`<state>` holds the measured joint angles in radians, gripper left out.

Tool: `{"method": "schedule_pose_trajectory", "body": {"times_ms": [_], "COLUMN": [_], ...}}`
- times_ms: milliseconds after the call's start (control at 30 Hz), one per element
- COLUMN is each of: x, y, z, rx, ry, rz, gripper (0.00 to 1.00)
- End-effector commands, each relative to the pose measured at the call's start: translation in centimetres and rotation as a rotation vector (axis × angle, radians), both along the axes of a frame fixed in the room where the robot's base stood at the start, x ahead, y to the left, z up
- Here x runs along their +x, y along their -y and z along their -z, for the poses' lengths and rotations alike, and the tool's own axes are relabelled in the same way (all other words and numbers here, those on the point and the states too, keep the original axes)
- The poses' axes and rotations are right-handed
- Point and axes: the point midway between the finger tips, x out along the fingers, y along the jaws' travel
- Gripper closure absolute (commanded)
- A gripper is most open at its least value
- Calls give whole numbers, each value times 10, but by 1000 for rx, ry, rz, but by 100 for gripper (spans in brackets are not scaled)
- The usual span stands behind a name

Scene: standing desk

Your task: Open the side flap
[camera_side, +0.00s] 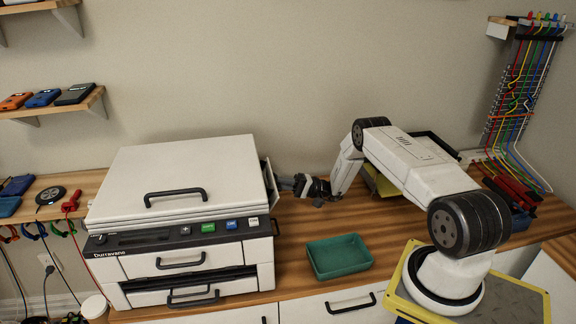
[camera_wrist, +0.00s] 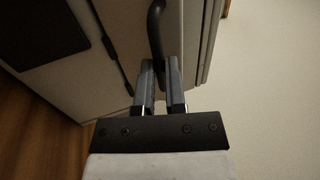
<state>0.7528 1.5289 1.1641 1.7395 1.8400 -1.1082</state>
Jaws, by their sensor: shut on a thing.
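The white printer (camera_side: 180,168) stands on the wooden desk at the left of the side view. Its side flap (camera_side: 269,184) is on the right flank, seen nearly edge-on, and its edge seems to stand slightly out from the body. In the wrist view the flap (camera_wrist: 125,30) is a pale panel with a dark curved handle (camera_wrist: 154,22). My gripper (camera_side: 284,183) is at the printer's right side. In the wrist view my gripper (camera_wrist: 160,72) has its two fingers shut around the lower end of the handle. The exact contact is partly hidden by the fingers.
A green tray (camera_side: 339,257) sits on the desk right of the printer. A rack of coloured cables (camera_side: 520,85) and red-handled tools (camera_side: 510,187) are at the far right. The wall (camera_side: 300,70) is close behind. Some desk right of the printer is clear.

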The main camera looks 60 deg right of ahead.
Motion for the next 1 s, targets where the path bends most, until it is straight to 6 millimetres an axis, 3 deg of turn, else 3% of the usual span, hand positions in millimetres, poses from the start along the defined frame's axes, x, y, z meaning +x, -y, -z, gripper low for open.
{"method": "schedule_pose_trajectory", "body": {"times_ms": [967, 1000], "x": [-2, -2], "y": [5, 5], "z": [12, 12], "rx": [115, 115], "ry": [118, 117], "rz": [3, 3], "gripper": [100, 83]}}
